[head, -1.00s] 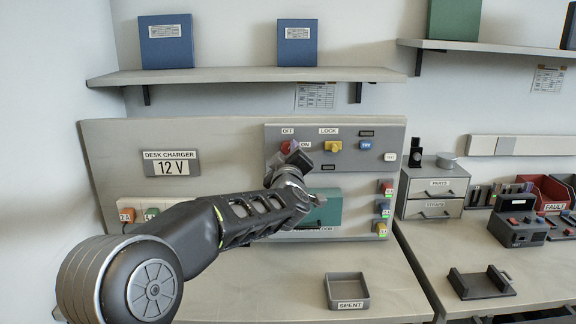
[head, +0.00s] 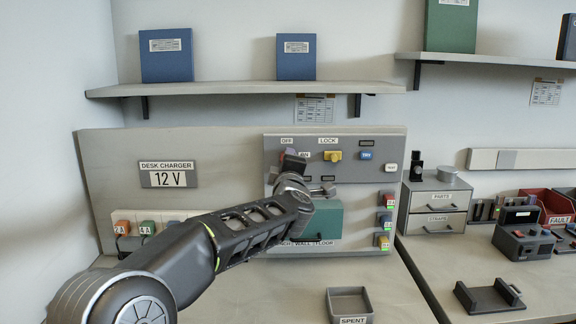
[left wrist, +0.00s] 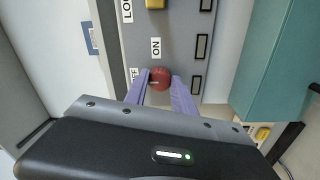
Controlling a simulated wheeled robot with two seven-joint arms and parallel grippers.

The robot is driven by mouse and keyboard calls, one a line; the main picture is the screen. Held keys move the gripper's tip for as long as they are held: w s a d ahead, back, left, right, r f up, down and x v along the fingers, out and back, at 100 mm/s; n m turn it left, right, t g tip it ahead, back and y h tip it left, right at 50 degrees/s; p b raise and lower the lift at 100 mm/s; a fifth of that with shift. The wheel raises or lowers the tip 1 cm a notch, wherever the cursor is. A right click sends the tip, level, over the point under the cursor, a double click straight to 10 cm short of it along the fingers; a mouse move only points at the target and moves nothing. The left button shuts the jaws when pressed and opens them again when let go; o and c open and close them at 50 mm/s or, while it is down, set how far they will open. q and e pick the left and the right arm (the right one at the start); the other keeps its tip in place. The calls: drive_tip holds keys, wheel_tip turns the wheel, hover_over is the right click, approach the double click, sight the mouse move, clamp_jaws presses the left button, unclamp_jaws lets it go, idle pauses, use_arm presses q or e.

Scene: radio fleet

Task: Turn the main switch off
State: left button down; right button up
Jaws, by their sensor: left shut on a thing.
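The main switch is a red round knob (left wrist: 159,78) on a grey panel, between my fingers in the left wrist view. A pale mark shows on its left side, towards the partly hidden OFF label; the ON label (left wrist: 156,48) is above it. In the head view only a bit of the red knob (head: 290,152) shows below the OFF label (head: 287,140). My left gripper (left wrist: 161,90) is shut on the knob, with one purple finger at each side. It also shows in the head view (head: 293,163), at the panel. My right gripper is not in view.
A yellow LOCK knob (head: 333,157) and a blue button (head: 366,155) sit right of the switch. A teal box (head: 328,220) is below it. A SPENT tray (head: 349,303) stands on the bench. A shelf (head: 240,88) hangs above the panel.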

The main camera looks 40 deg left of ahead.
use_arm(q)
drive_tip(key=c, duration=1)
unclamp_jaws()
drive_tip(key=shift+c, duration=0.2)
drive_tip(key=shift+s, duration=0.1)
drive_tip(key=v, duration=0.7)
drive_tip(key=shift+s+d, duration=0.2)
drive_tip(key=shift+d, duration=0.05)
drive_tip(key=shift+f, duration=0.15)
